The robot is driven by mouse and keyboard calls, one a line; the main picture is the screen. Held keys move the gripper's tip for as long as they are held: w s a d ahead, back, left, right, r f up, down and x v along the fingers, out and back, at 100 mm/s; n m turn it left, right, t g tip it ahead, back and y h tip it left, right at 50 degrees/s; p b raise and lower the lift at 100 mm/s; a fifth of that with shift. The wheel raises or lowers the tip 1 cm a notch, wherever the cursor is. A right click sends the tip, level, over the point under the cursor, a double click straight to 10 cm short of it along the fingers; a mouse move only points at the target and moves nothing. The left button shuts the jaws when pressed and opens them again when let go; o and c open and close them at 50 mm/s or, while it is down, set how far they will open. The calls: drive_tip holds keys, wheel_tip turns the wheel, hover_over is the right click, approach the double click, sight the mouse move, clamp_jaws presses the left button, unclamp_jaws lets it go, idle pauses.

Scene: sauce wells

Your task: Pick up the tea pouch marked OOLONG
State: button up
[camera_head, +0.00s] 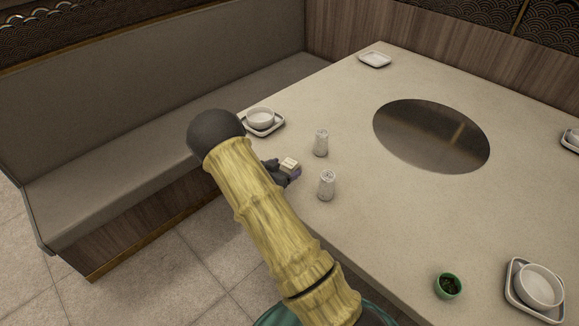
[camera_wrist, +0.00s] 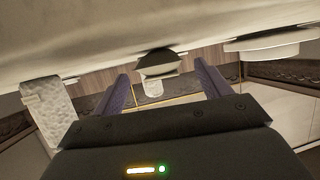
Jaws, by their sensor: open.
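In the head view, a small cream block-like item (camera_head: 289,163) with dark marks shows right at my gripper (camera_head: 281,174), by the table's near left edge. Its marks are too small to read, and I cannot tell whether it is the OOLONG pouch. My gripper is low at the tabletop, partly hidden by my arm. In the wrist view, which looks upside down, my gripper (camera_wrist: 162,69) is open with its two fingers apart. A dark rounded thing (camera_wrist: 158,60) with a pale part shows between the fingertips. No OOLONG lettering is readable.
Two glass shakers (camera_head: 321,142) (camera_head: 327,185) stand just right of my gripper. A white bowl on a tray (camera_head: 262,118) lies behind it. A green cup (camera_head: 447,285) and another bowl (camera_head: 540,286) are front right. A dark round plate (camera_head: 432,136) is set in the table.

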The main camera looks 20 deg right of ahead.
sight(285, 168)
drive_tip(key=x, duration=0.3)
idle(0.5)
drive_tip(key=c, duration=1.1)
